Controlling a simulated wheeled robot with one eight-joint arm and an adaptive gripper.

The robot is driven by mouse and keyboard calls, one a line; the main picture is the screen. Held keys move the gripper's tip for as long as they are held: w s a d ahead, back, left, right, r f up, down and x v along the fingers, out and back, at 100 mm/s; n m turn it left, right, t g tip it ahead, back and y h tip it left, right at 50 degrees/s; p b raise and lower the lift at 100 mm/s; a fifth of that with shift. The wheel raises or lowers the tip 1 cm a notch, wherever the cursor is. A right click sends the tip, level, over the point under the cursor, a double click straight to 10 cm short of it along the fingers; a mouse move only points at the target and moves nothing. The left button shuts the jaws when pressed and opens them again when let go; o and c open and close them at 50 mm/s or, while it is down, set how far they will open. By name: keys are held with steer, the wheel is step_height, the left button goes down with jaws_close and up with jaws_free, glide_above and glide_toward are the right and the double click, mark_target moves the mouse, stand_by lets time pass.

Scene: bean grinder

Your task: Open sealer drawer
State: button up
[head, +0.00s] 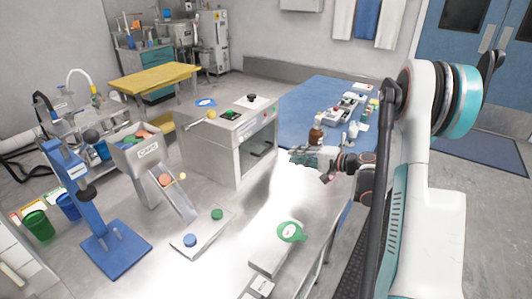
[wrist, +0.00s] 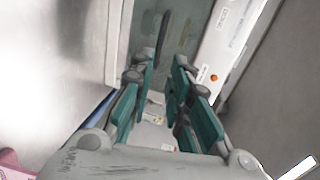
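A steel box-shaped machine (head: 222,145), which I take to be the sealer, stands on the bench, left of my gripper. Its front has a glass-like panel (head: 258,146) below a white strip with small buttons. In the wrist view the greenish clear front (wrist: 146,38) carries a dark upright handle (wrist: 163,35), beside a white panel with an orange button (wrist: 214,77). My gripper (wrist: 164,72) is open and empty, its teal fingers pointing toward this front. The handle lies beyond the fingertips, apparently untouched. In the head view my gripper (head: 298,158) is in front of the machine's right side.
A brown bottle (head: 316,134) stands just behind my gripper, by several small items on the blue mat (head: 297,108). A steel chute (head: 176,196), a blue stand (head: 115,248) and a green-topped device (head: 278,248) are on the bench. The brightly lit bench middle looks clear.

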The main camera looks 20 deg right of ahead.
mark_target(266, 150)
steer(key=b+x, duration=0.3)
steer(key=x, duration=1)
steer(key=shift+w+a+f+b, duration=0.1)
steer(key=shift+w+a+b, duration=0.05)
steer(key=shift+w+b, duration=0.25)
steer(key=shift+c, duration=0.4)
jaws_close()
